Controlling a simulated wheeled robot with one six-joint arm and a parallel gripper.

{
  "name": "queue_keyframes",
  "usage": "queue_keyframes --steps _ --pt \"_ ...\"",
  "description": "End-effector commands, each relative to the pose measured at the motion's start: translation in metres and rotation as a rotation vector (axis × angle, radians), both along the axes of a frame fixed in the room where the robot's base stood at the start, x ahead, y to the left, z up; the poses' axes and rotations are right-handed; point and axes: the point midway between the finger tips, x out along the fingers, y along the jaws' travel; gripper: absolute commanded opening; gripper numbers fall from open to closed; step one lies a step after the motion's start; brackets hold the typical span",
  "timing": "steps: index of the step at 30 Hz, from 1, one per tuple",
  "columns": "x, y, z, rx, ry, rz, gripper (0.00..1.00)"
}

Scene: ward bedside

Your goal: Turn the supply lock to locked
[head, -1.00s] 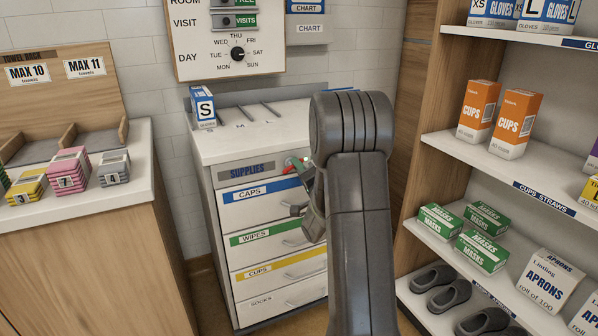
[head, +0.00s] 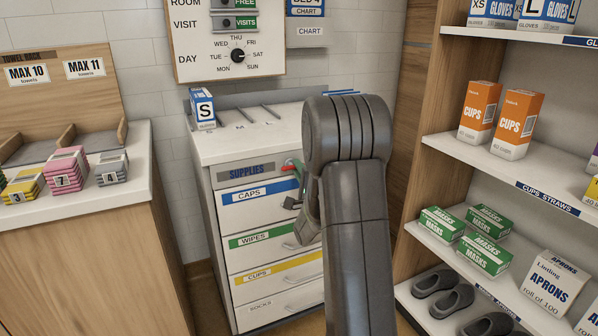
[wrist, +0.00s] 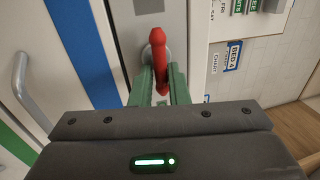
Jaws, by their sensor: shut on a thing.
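The supply lock's red lever (wrist: 158,48) stands out from the grey cabinet front in the wrist view. My gripper (wrist: 160,82) has its green fingers shut on the lower part of the lever. In the wrist view the lever runs nearly upright, and its rounded end shows past the fingers. In the head view a small red part of the lock (head: 290,168) shows at the upper right of the supplies cabinet (head: 238,171), beside the SUPPLIES label. My arm hides most of the gripper and the area around the lock there. I cannot read any lock marking.
The cabinet has drawers labelled CAPS (head: 250,194), WIPES, CUPS and SOCKS, with bar handles. A box marked S (head: 203,108) stands on its top. A shelf unit (head: 440,150) is close on the right. A towel counter (head: 140,190) is on the left.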

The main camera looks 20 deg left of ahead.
Motion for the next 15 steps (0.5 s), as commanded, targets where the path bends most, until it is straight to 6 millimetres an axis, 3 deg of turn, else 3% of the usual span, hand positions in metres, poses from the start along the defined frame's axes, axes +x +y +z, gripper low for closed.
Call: queue_keyframes --steps 7,8,11,15 --pt "0.0002 -0.0001 0.0005 0.001 0.0 0.0 0.0" --pt "0.0002 -0.0001 0.0005 0.001 0.0 0.0 0.17" --pt "0.0001 -0.0001 0.0004 0.001 0.0 0.0 0.36" --pt "0.0001 0.0 0.0003 0.001 -0.001 0.0 0.36"
